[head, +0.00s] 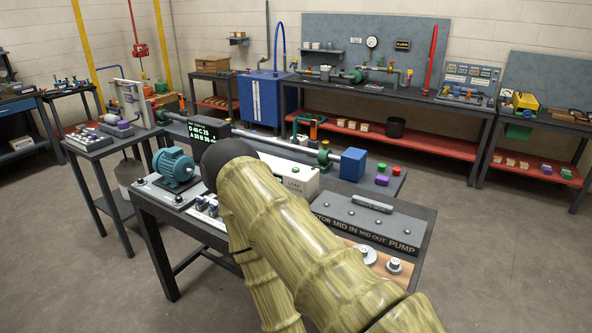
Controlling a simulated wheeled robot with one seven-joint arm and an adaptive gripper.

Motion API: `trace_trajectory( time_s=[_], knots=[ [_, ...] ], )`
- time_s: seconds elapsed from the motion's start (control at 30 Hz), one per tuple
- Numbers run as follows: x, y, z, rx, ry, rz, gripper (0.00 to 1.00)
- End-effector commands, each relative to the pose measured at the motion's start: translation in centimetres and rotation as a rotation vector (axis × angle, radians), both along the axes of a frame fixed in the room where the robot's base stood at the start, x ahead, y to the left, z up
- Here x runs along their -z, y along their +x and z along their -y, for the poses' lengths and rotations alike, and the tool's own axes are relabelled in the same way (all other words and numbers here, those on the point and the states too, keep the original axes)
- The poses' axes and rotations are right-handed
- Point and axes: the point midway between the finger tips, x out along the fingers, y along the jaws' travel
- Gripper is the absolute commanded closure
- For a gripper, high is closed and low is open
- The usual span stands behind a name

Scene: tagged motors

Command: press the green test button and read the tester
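A white box marked as a leak tester (302,187) stands on the near bench, partly hidden behind my arm. A small green button (296,169) shows on its top. A second green button (382,169) sits beside a red one on the dark surface to the right. A black display (201,132) with white text stands behind the motor; it seems to read "D 40 C 25" and "A 30 B 20", small and hard to read. A teal motor (174,167) sits on a plate at the bench's left. My arm crosses the middle of the view; my gripper is not visible.
A grey labelled block (368,219) with "MID IN", "MID OUT" and "PUMP" lies on the right of the near bench. A blue block (352,164) ends a pipe behind it. A side table (90,146) stands at left. Open floor lies to the right.

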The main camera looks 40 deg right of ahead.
Motion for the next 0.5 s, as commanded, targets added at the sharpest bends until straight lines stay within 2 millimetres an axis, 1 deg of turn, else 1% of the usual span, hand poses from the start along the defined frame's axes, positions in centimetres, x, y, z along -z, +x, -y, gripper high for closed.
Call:
trace_trajectory(
  time_s=[0.03,0.17,0.2,0.23,0.5],
  knots=[
    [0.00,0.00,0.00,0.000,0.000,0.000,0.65],
    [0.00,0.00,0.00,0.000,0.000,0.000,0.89],
    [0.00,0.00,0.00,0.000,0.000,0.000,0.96],
    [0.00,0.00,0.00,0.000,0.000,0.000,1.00],
    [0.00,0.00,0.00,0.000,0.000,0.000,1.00]
  ],
)
